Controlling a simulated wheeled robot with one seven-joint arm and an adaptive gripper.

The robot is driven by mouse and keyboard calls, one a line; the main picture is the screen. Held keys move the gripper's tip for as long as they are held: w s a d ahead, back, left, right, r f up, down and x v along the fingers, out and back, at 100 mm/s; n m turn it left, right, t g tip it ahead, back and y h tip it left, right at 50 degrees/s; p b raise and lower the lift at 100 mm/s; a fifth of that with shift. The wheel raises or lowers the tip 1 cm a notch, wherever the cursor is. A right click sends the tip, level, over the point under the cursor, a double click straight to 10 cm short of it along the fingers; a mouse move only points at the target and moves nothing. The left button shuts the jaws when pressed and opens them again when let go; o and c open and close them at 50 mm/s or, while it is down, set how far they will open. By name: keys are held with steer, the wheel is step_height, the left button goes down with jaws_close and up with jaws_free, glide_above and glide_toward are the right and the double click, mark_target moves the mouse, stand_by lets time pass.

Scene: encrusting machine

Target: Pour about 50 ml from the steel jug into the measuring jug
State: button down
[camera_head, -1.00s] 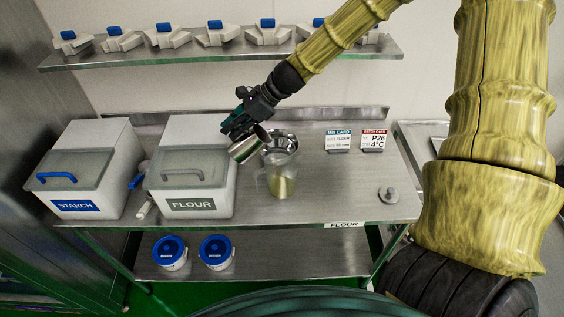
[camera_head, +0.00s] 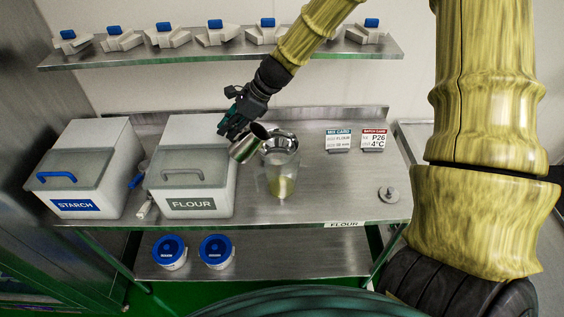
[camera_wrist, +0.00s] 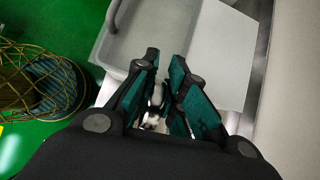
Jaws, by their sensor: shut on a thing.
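The steel jug (camera_head: 245,148) is tilted in my gripper (camera_head: 232,128), its mouth toward the right, just left of the measuring jug. The clear measuring jug (camera_head: 281,172) stands upright on the steel table with a yellowish content in its lower part. A shiny steel bowl-like thing (camera_head: 282,141) shows behind its top. No stream between the jugs can be made out. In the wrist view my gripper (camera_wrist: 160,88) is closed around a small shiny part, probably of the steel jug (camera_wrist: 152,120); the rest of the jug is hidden.
A flour bin (camera_head: 190,200) and a starch bin (camera_head: 75,207) stand to the left. Two cards (camera_head: 338,140) and a small metal weight-like piece (camera_head: 388,194) are at the right. The table's middle right is clear.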

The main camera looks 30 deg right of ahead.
steer(key=shift+w+a+h, duration=0.25)
steer(key=shift+a+h, duration=0.1)
steer(key=shift+h, duration=0.05)
steer(key=shift+w+a+f+g, duration=0.1)
steer(key=shift+w+a+g, duration=0.05)
steer(key=shift+a+g, duration=0.15)
steer(key=shift+w+a+f+h, duration=0.15)
steer(key=shift+a+h, duration=0.15)
steer(key=shift+h, duration=0.2)
steer(key=shift+w+a+r+g+h, duration=0.45)
steer(key=shift+a+r+g+h, duration=0.15)
steer(key=shift+a+h, duration=0.2)
steer(key=shift+a, duration=0.15)
steer(key=shift+w+a+f+g+h, duration=0.35)
steer(key=shift+a+g+h, duration=0.2)
steer(key=shift+h, duration=0.35)
steer(key=shift+w+a+f+g+h, duration=0.15)
steer(key=shift+a+f+g+h, duration=0.1)
steer(key=shift+f+h, duration=0.2)
steer(key=shift+w+a+f+g+h, duration=0.15)
steer(key=shift+a+f+h, duration=0.15)
steer(key=shift+f, duration=0.25)
steer(key=shift+f, duration=0.2)
